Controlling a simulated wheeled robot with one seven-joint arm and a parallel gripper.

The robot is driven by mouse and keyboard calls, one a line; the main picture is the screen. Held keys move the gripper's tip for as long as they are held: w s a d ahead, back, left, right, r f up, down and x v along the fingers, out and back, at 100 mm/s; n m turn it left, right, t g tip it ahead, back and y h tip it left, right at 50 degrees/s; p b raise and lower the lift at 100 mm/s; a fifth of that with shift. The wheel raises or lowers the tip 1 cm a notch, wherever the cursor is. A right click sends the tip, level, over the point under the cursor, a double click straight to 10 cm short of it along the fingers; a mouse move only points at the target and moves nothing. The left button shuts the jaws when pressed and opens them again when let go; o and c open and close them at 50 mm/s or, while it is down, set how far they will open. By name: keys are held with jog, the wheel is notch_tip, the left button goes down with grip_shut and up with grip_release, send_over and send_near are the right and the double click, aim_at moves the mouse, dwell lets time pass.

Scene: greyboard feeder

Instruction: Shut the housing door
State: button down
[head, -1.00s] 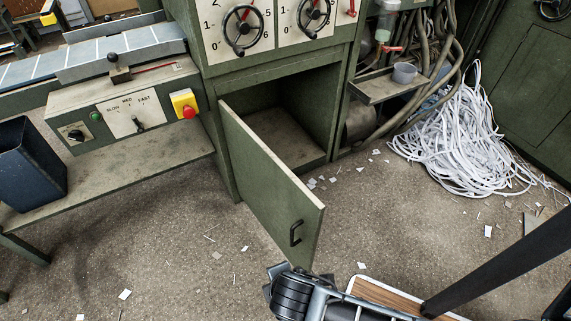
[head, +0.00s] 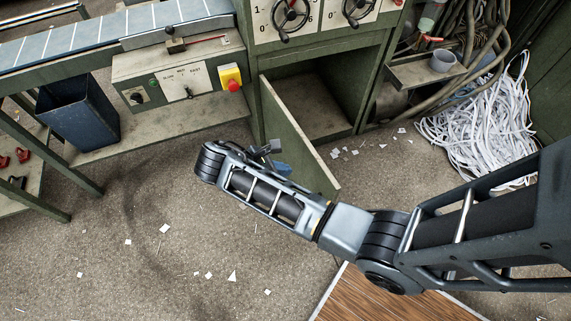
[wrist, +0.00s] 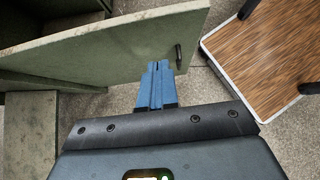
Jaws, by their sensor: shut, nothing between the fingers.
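The green housing door (head: 292,130) stands open, swung out from the left side of the housing's lower opening (head: 315,95). In the wrist view the door (wrist: 110,48) shows its outer face, with a dark bar handle (wrist: 179,56) near its free end. My gripper (wrist: 157,68) has blue fingers pressed together, empty, in front of the door's outer face and left of the handle. Whether they touch the door I cannot tell. In the head view my gripper (head: 283,170) is partly behind my wrist, and my arm hides the door's lower part and handle.
A bench with a control panel (head: 180,82) and a dark blue bin (head: 80,112) are at left. A shelf with a grey cup (head: 443,61) and a heap of white strips (head: 480,130) are at right. Open floor with paper scraps lies in front.

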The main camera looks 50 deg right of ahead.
aim_at(319, 167)
jog(key=x, duration=0.3)
jog(key=d+r+x, duration=0.1)
jog(key=x, duration=0.2)
jog(key=s+x, duration=0.1)
jog(key=x, duration=0.2)
jog(key=shift+d+r+p, duration=0.15)
jog(key=shift+d+p, duration=0.1)
jog(key=shift+p, duration=0.1)
jog(key=shift+s+d, duration=0.2)
jog(key=shift+d, duration=0.25)
